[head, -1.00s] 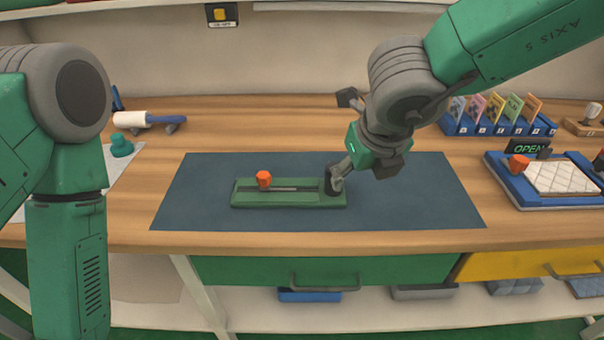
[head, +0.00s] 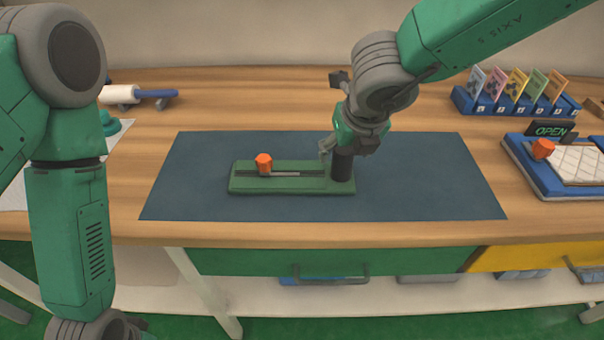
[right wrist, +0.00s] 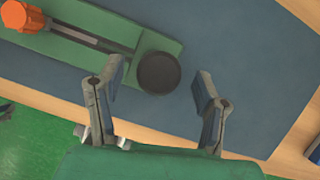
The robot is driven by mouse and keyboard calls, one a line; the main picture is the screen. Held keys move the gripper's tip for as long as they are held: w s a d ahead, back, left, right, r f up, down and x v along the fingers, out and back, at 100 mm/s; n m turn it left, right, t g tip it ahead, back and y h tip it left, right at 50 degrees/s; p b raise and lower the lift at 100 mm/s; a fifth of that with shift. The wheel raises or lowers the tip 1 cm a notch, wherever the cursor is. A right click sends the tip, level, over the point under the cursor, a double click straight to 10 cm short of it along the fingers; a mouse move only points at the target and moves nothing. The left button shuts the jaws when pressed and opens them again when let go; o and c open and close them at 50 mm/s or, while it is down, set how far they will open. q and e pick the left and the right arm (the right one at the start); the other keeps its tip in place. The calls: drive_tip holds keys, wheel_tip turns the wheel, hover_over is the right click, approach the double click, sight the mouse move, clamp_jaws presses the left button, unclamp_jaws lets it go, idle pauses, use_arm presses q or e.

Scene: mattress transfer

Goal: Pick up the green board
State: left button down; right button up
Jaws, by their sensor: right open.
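The green board (head: 245,186) lies flat on a dark blue mat (head: 420,185). It has a slot with a metal rail, an orange knob (head: 264,163) near its left end and an upright black cylinder (head: 342,167) at its right end. My right gripper (head: 332,150) is above and just behind the cylinder in the head view. In the right wrist view my right gripper (right wrist: 160,85) is open, with the cylinder's round black top (right wrist: 158,73) at its fingertips, nearer the left finger. Nothing is held. The left arm shows at the left; its gripper is out of view.
A blue rack of coloured cards (head: 515,105) stands at the back right. A blue tray with a quilted white pad (head: 580,165) and an OPEN sign (head: 552,130) is at the right. A white roller (head: 118,94) lies at the back left. The mat around the board is clear.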

drive_tip(key=shift+a+f, duration=0.15)
drive_tip(key=shift+f, duration=0.15)
drive_tip(key=x, duration=0.3)
drive_tip(key=shift+w+f+b, duration=0.2)
drive_tip(key=shift+f+b, duration=0.15)
drive_tip(key=shift+b, duration=0.05)
drive_tip(key=shift+w+f, duration=0.2)
drive_tip(key=shift+f, duration=0.1)
drive_tip(key=shift+s+r, duration=0.1)
drive_tip(key=c, duration=1.2)
drive_tip(key=shift+a, duration=0.15)
clamp_jaws()
drive_tip(key=shift+r, duration=0.5)
wheel_tip(320, 180, up, 17)
drive_tip(key=p, duration=0.3)
drive_tip(key=shift+p, duration=0.35)
